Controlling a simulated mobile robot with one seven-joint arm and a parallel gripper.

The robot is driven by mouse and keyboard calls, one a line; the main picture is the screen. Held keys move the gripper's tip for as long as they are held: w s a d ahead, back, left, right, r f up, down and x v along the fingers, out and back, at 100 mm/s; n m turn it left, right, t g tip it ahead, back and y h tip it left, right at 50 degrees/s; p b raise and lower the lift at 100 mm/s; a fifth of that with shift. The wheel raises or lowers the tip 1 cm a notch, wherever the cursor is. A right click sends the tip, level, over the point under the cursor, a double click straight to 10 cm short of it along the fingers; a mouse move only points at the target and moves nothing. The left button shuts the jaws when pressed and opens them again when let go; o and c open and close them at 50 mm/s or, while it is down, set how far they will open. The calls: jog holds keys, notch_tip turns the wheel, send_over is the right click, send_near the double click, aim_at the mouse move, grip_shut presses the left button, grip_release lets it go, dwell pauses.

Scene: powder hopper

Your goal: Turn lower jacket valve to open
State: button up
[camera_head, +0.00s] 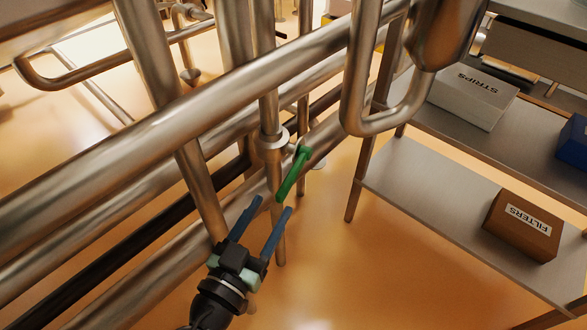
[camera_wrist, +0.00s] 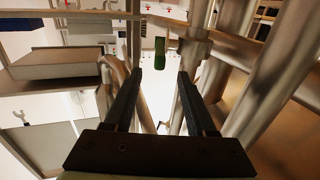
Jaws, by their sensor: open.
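The valve has a green lever handle (camera_head: 293,173) on a metal valve body (camera_head: 273,138) set in a steel pipe. In the head view the lever slants down and to the left from its pivot. My gripper (camera_head: 272,207) has its two blue fingers spread, with the lower end of the lever just beyond the fingertips. In the wrist view the green handle (camera_wrist: 160,53) is ahead of my open gripper (camera_wrist: 159,73), roughly centred between the fingers and a little beyond their tips. Nothing is held between the fingers.
Thick steel pipes (camera_head: 180,125) cross left of and behind my gripper. A vertical pipe (camera_wrist: 236,30) stands close right in the wrist view. A shelf (camera_head: 425,185) at right holds a FILTERS box (camera_head: 522,226); a STRIPS box (camera_head: 472,97) is above.

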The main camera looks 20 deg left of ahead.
aim_at(293, 170)
jog(key=w, duration=1.1)
jog(key=shift+d, duration=0.2)
grip_shut()
dwell(0.9)
